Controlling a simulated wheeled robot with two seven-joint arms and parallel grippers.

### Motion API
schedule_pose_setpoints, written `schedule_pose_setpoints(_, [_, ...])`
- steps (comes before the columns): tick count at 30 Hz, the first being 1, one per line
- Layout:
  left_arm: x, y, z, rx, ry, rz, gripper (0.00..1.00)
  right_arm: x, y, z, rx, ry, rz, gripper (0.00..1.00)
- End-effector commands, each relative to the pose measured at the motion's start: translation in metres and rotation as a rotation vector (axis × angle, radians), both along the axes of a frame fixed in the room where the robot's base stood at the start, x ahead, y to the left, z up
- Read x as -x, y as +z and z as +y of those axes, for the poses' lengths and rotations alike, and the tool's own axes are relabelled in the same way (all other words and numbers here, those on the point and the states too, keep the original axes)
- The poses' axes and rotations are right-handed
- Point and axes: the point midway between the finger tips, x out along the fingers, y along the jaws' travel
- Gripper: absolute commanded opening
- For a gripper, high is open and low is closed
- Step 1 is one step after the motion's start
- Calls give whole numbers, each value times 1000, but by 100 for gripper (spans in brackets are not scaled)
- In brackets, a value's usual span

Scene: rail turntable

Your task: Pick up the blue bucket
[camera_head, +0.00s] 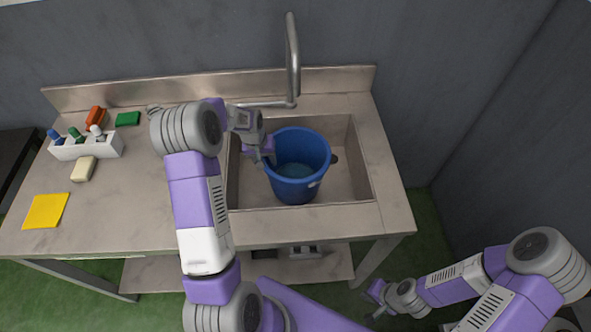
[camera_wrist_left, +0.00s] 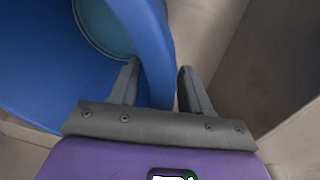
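The blue bucket (camera_head: 297,168) stands upright in the sink (camera_head: 348,185), with some water in its bottom. My left gripper (camera_head: 268,158) is at the bucket's left rim. In the left wrist view, my left gripper (camera_wrist_left: 160,85) has one finger inside the bucket (camera_wrist_left: 155,45) and one outside, with the wall between them. A thin gap shows beside the outer finger, so it looks open around the wall. My right gripper (camera_head: 372,301) is low at the right, away from the bucket, with its fingers apart and empty.
A faucet (camera_head: 293,60) rises behind the sink. On the counter's left are a white caddy (camera_head: 88,148) with bottles, a green sponge (camera_head: 127,118), a cream block (camera_head: 83,169) and a yellow cloth (camera_head: 46,211). A grey wall stands at the right.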

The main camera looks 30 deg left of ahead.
Motion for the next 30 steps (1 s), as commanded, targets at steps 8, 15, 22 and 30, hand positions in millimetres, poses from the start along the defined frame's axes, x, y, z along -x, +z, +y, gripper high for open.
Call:
schedule_pose_setpoints(8, [0,0,0,0,0,1,6,0,0,0,0,0,0,0])
schedule_pose_setpoints(15, [0,0,0,-1,-1,1,0,0,0,0,0,0,0,0])
schedule_pose_setpoints(22, [0,0,0,0,0,1,0,0,0,0,0,0,0,0])
schedule_pose_setpoints(30, [0,0,0,0,0,0,0,0,0,0,0,0,0,0])
